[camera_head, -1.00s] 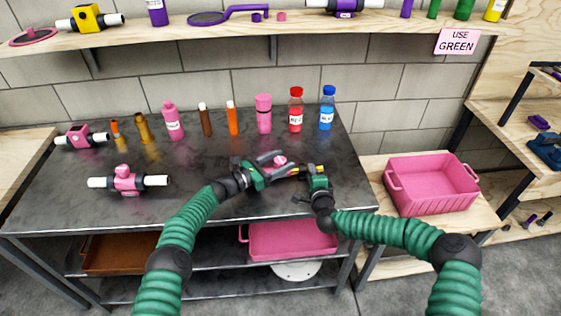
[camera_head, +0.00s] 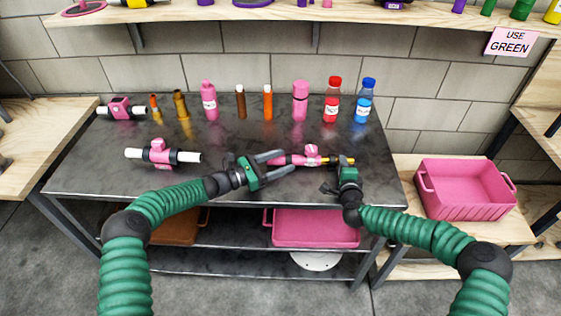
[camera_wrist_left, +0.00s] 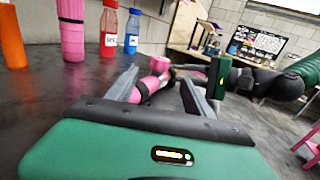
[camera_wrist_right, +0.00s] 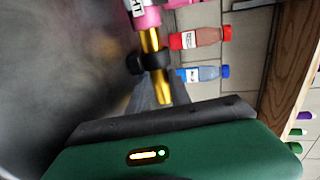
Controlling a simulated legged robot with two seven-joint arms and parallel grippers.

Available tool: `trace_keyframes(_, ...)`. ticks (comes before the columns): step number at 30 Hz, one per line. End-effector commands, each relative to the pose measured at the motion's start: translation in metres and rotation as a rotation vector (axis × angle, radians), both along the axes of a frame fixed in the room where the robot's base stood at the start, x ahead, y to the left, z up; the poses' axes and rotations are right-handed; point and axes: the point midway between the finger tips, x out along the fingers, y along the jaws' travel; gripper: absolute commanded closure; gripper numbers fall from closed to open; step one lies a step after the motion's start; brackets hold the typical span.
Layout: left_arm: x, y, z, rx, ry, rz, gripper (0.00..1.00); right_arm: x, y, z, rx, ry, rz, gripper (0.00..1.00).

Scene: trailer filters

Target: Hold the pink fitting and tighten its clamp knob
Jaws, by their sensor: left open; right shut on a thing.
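A slim pink fitting (camera_head: 290,160) with a pink knob (camera_head: 312,151), a white label and a brass end (camera_head: 346,161) is above the front right of the dark table. My right gripper (camera_head: 347,168) is shut on its brass end; the right wrist view shows the brass rod (camera_wrist_right: 152,40) with a black collar. My left gripper (camera_head: 285,162) is open at the fitting's left end. In the left wrist view the pink end (camera_wrist_left: 150,86) shows between its spread fingers, and the knob (camera_wrist_left: 161,63) is beyond. Contact there cannot be told.
Another pink fitting with white pipe ends (camera_head: 160,153) lies left on the table (camera_head: 90,170), and a similar one (camera_head: 122,108) is behind it. Several bottles (camera_head: 300,100) line the back. A pink crate (camera_head: 465,195) stands on the right side table.

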Motion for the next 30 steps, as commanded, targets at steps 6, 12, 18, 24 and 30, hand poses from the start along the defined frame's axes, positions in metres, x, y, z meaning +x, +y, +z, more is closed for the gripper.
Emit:
trace_keyframes(6,0.0,-0.001,0.002,-0.007,-0.006,0.007,0.39,0.0,0.0,0.0,0.0,-0.001,-0.001,1.0)
trace_keyframes(12,-0.005,-0.013,0.022,-0.091,-0.063,0.138,0.39,0.0,0.0,0.0,0.0,0.0,-0.001,1.0)
trace_keyframes(18,-0.021,-0.022,0.019,-0.07,-0.042,0.331,0.39,0.0,0.0,0.0,0.0,0.0,-0.001,1.0)
trace_keyframes(24,-0.036,-0.029,0.005,-0.003,0.001,0.395,0.39,0.0,0.0,0.0,0.0,0.0,-0.001,1.0)
trace_keyframes(30,-0.013,-0.047,0.004,0.002,0.002,0.399,0.39,0.0,0.0,0.0,0.0,0.0,-0.001,1.0)
